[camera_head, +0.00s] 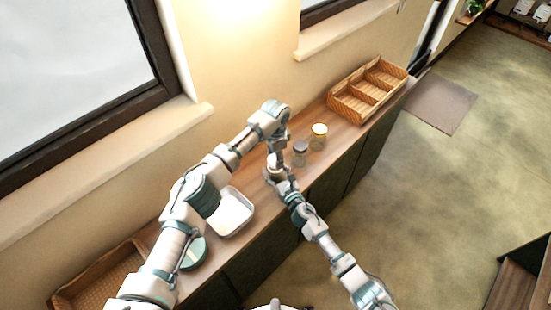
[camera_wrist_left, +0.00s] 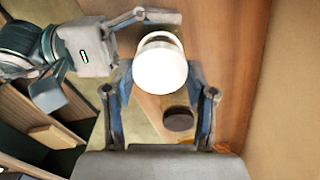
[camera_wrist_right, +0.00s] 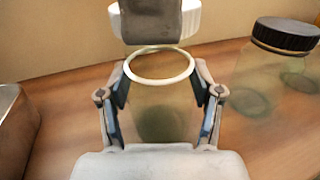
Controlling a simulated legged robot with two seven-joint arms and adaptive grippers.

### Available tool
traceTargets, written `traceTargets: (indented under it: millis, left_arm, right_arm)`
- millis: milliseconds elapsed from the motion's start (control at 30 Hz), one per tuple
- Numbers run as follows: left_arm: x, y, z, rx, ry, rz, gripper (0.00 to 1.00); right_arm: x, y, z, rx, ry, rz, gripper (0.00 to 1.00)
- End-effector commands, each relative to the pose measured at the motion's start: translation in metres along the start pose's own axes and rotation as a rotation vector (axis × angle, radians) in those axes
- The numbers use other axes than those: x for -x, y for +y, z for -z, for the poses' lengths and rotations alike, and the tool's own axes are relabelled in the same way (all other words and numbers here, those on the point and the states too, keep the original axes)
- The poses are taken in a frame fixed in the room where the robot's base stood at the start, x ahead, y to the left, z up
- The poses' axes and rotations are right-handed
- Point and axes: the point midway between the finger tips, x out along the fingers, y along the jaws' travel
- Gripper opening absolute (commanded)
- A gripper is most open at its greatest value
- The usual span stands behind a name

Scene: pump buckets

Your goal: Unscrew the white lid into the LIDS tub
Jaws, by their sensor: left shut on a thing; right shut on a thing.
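The white lid (camera_wrist_left: 160,68) sits between the fingers of my left gripper (camera_wrist_left: 164,84), which is shut on it. It also shows in the right wrist view (camera_wrist_right: 190,20), above and behind the jar's open rim, seemingly apart from it. The clear jar (camera_wrist_right: 158,105) is upright with its mouth uncovered. My right gripper (camera_wrist_right: 160,88) is shut around its upper body. In the head view both grippers meet over the counter, the left one (camera_head: 277,163) partly covering jar and lid. A white-lined tub (camera_head: 232,212) stands to the left; no LIDS label is readable.
A divided wicker basket (camera_head: 367,90) is at the far end. A round green thing (camera_head: 194,254) and a wicker tray (camera_head: 100,282) lie at left. The wall runs behind the counter.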

Motion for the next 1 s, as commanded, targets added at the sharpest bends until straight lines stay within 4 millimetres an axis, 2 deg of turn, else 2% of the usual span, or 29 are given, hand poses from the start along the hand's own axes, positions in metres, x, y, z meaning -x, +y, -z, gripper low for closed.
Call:
traceTargets:
  millis: [400,700,933,967,1000]
  left_arm:
    - [0.004,0.000,0.000,0.000,0.000,0.000,0.14]
    - [0.038,0.000,0.000,0.000,0.000,0.001,0.14]
    - [0.042,0.000,0.000,0.000,-0.001,-0.001,0.14]
    - [0.042,0.000,0.000,0.000,-0.001,-0.001,0.14]
    - [0.042,0.000,0.000,0.000,-0.001,-0.001,0.14]
  right_arm:
    - [0.000,0.000,0.002,-0.001,0.003,0.001,0.00]
    - [0.000,0.000,0.002,-0.001,0.003,0.001,0.00]
    - [0.000,0.000,0.002,-0.001,0.003,0.001,0.00]
    - [0.000,0.000,0.002,-0.001,0.003,0.001,0.67]
    - [0.000,0.000,0.002,-0.001,0.003,0.001,0.77]
